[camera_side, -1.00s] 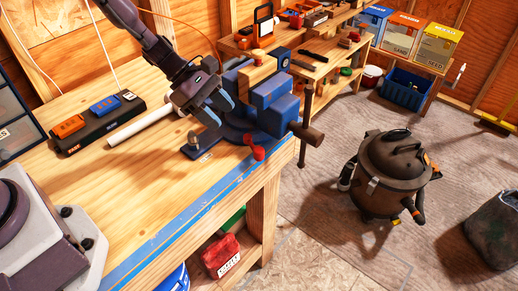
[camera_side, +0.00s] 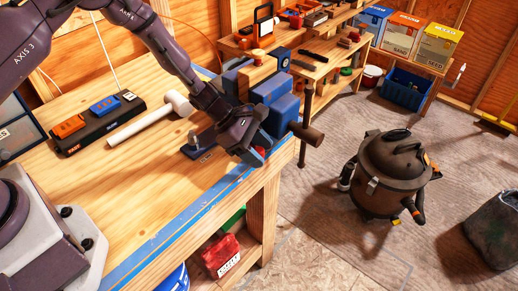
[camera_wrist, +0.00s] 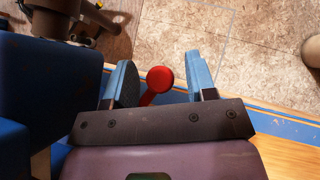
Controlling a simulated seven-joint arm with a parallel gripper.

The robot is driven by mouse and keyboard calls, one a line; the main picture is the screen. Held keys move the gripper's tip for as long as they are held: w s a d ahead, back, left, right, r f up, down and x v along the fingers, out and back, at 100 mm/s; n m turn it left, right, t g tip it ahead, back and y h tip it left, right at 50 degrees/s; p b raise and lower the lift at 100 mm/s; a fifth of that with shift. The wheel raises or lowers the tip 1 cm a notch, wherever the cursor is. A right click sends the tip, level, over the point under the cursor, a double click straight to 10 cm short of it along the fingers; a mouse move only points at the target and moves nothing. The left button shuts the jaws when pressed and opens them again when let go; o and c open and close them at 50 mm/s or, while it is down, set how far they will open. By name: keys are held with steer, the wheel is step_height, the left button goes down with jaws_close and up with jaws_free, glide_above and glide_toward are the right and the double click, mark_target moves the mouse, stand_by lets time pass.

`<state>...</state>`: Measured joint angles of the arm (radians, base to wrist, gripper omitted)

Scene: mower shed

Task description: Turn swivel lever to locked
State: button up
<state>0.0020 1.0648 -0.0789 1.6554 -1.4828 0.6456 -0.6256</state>
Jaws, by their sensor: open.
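The swivel lever (camera_wrist: 159,80) has a round red knob. In the wrist view it lies between the two blue fingertips of my gripper (camera_wrist: 160,82), with a gap to the right finger and a smaller one to the left. My gripper (camera_side: 259,150) is open and low at the vise's base in the side view, where it covers most of the red lever (camera_side: 260,152). The blue vise (camera_side: 283,112) stands at the bench's front corner; it also fills the left of the wrist view (camera_wrist: 38,85). The swivel base's lock markings are not visible.
A white-headed mallet (camera_side: 150,118) and a black charger strip (camera_side: 95,122) lie on the bench to the left. A brown vise handle (camera_side: 306,134) juts out at the right. The bench edge (camera_side: 190,221) has blue trim. A shop vacuum (camera_side: 388,175) stands on the floor.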

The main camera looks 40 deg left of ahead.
jaws_close()
steer(key=shift+f, duration=0.1)
steer(key=shift+s+a, duration=0.1)
steer(key=shift+a, duration=0.05)
steer(key=m+g, duration=0.1)
steer(key=s+a+m+g, duration=0.1)
steer(key=m, duration=0.1)
steer(key=shift+s+a+m+g, duration=0.15)
steer(key=shift+s+m+g, duration=0.1)
steer(key=shift+m+g, duration=0.15)
steer(key=shift+s+a+f+m+g, duration=0.1)
steer(key=shift+s+a+m+g, duration=0.25)
steer(key=shift+m+g, duration=0.4)
steer(key=shift+s+a+m+g, duration=0.2)
steer(key=shift+a+m+g, duration=0.3)
steer(key=shift+m, duration=0.35)
